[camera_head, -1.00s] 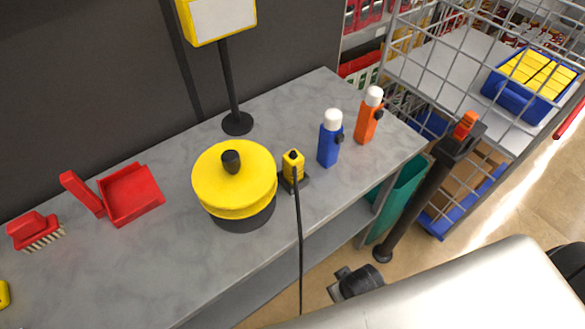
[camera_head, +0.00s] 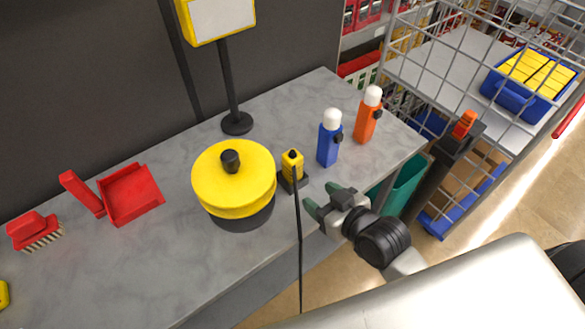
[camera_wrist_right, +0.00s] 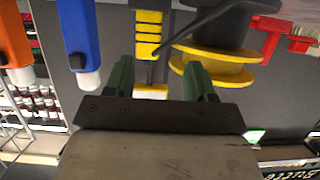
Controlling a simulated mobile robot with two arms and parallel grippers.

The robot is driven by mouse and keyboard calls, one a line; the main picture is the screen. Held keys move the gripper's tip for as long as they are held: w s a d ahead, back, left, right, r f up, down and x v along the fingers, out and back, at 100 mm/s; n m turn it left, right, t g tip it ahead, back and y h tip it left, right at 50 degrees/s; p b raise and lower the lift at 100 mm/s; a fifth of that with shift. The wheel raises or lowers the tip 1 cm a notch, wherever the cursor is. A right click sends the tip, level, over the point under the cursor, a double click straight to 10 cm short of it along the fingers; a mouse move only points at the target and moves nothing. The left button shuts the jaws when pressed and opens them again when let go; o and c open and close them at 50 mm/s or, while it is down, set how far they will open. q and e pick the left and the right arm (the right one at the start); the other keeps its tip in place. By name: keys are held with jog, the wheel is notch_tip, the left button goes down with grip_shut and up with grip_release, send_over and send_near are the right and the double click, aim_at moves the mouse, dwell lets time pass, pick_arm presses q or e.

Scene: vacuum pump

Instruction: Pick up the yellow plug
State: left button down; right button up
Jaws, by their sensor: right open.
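The yellow plug (camera_head: 292,163) stands on a small dark base on the grey worktop, with a black cable (camera_head: 299,240) running from it over the front edge. My right gripper (camera_head: 321,199) is open and empty at the worktop's front edge, a little to the right of and nearer than the plug. The right wrist view shows the plug (camera_wrist_right: 149,42) beyond the gap between the green-tipped fingers (camera_wrist_right: 158,72), with the cable crossing beside it. No contact with the plug shows. My left gripper is not in view.
A yellow-lidded round pump (camera_head: 233,185) stands close left of the plug. A blue bottle (camera_head: 329,143) and an orange bottle (camera_head: 367,120) stand to the right. A sign on a black stand (camera_head: 237,122) is behind. A red dustpan (camera_head: 131,194) lies left.

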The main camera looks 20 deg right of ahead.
aim_at(297, 159)
jog(key=w, duration=0.2)
jog(key=w+r+t, duration=0.1)
jog(key=w, duration=0.1)
jog(key=w+a+t+p, duration=0.1)
jog(key=w, duration=0.2)
jog(key=shift+r+y, duration=0.25)
jog(key=shift+y, duration=0.15)
jog(key=p+x, duration=0.1)
jog(key=x, duration=0.3)
jog(key=shift+w+p, duration=0.35)
jog(key=shift+w, duration=0.05)
jog(key=shift+w+a+f, duration=0.15)
jog(key=shift+w, duration=0.35)
jog(key=shift+s, duration=0.1)
jog(key=shift+c, duration=0.7)
jog(key=c, duration=0.8)
jog(key=shift+c, duration=0.2)
